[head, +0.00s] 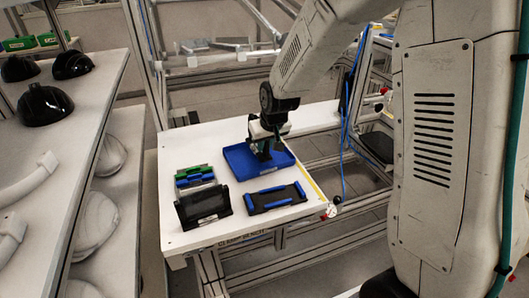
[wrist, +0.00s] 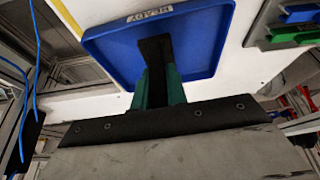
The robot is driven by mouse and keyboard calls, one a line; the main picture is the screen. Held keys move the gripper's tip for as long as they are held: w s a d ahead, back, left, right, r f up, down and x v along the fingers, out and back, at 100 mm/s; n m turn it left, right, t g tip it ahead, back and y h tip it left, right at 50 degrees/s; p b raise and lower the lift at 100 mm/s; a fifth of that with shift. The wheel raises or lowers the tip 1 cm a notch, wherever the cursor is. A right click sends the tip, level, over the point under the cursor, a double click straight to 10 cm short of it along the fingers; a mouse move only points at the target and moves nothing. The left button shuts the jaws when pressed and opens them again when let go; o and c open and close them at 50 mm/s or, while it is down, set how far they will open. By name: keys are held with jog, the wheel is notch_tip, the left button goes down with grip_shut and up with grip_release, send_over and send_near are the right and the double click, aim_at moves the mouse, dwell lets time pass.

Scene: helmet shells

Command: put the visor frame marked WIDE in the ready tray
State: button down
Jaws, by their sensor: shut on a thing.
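My gripper (wrist: 158,74) has green fingers and is shut on a dark flat piece (wrist: 155,48). The piece juts out over the blue tray (wrist: 215,42), whose rim label reads READY, upside down in the wrist view. In the head view my gripper (head: 264,136) is above the blue tray (head: 236,163), with the dark piece (head: 264,154) low over or against the tray floor; I cannot tell if it touches. No mark on the held piece can be read, so I cannot confirm that it is the WIDE visor frame.
On the white bench (head: 180,150) stand a dark panel with a pale label (head: 203,207), a black and blue fixture (head: 274,197) and green and blue pieces (head: 195,177). A shelf at left holds dark helmet shells (head: 45,105). A blue cable (head: 343,150) hangs at the right.

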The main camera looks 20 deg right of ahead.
aim_at(264, 152)
jog(key=shift+w+f, duration=0.2)
jog(key=shift+f, duration=1.6)
jog(key=shift+f, duration=0.15)
jog(key=c, duration=1.4)
grip_release()
jog(key=v, duration=1.2)
jog(key=s+r+g, duration=0.1)
jog(key=s+r, duration=0.2)
jog(key=s, duration=0.7)
jog(key=s+d+r+g, duration=0.1)
jog(key=s+r, duration=0.2)
jog(key=s, duration=0.8)
jog(key=s+d+r+m+g, duration=0.1)
jog(key=s+r, duration=0.3)
jog(key=s, duration=0.6)
jog(key=shift+s, duration=0.15)
jog(key=shift+d, duration=0.15)
